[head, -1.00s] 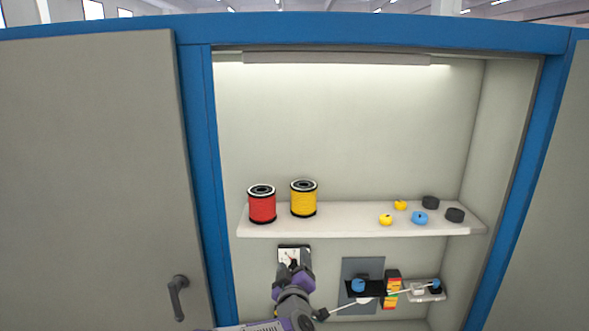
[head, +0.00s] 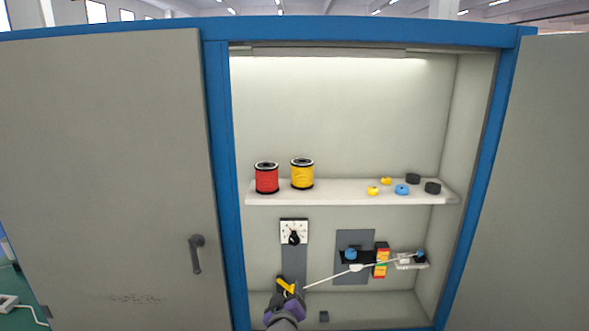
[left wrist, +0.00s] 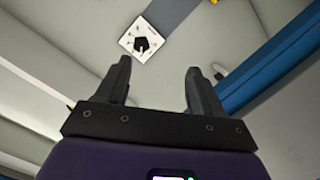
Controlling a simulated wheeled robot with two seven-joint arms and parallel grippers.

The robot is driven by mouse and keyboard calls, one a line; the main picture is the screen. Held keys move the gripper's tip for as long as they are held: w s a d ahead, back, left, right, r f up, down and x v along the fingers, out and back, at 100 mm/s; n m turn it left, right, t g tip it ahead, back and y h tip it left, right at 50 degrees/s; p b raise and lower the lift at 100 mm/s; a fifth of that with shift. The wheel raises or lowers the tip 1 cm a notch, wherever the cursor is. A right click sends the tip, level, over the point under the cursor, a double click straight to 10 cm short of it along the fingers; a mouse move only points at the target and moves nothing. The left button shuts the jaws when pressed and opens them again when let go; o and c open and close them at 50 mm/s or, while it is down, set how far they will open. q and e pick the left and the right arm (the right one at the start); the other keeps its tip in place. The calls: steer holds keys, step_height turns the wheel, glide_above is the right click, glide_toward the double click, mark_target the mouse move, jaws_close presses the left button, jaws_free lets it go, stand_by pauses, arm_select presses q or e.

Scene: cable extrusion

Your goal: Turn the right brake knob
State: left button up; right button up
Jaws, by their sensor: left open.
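Two blue knobs sit at the lower right of the cabinet in the head view: a left one (head: 350,254) on a black part and a right one (head: 420,254) on a small light bracket. I cannot tell for sure which is the brake knob. A black knob on a white square dial (head: 282,228) is on the back wall; the dial also shows in the left wrist view (left wrist: 130,46). My left gripper (head: 285,292) is low, below the dial and well left of the blue knobs. Its fingers (left wrist: 158,64) are open and empty. My right gripper is out of view.
A yellow part (head: 286,286) shows at the foot of the grey strip, by my left gripper. A thin white rod or cable (head: 330,277) runs right. The shelf (head: 330,199) above holds red (head: 266,178) and yellow (head: 302,174) spools. Cabinet doors (head: 110,180) stand either side.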

arm_select(q)
steer(key=s+a+f+m+g+h+b, duration=0.1)
steer(key=s+a+f+g+b, duration=0.3)
steer(key=f, duration=0.6)
steer(key=s+f+m+g+p, duration=0.1)
steer(key=s+f, duration=0.4)
steer(key=f, duration=0.5)
steer(key=s+a+f+m+g+h+b, duration=0.1)
steer(key=s+a+f+g+b, duration=0.3)
steer(key=f, duration=0.6)
steer(key=s+f+g, duration=0.2)
steer(key=s+f, duration=0.2)
steer(key=s, duration=0.4)
steer(key=s+f+g+h, duration=0.1)
steer(key=s+f+g, duration=0.1)
steer(key=s+f, duration=0.3)
steer(key=s+f+g+b, duration=0.1)
steer(key=s+f, duration=0.4)
steer(key=s, duration=0.7)
steer(key=shift+m+g, duration=0.3)
steer(key=shift+g, duration=0.4)
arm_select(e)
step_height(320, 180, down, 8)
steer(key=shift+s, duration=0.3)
arm_select(q)
steer(key=shift+o, duration=0.4)
steer(key=shift+d+f, duration=0.1)
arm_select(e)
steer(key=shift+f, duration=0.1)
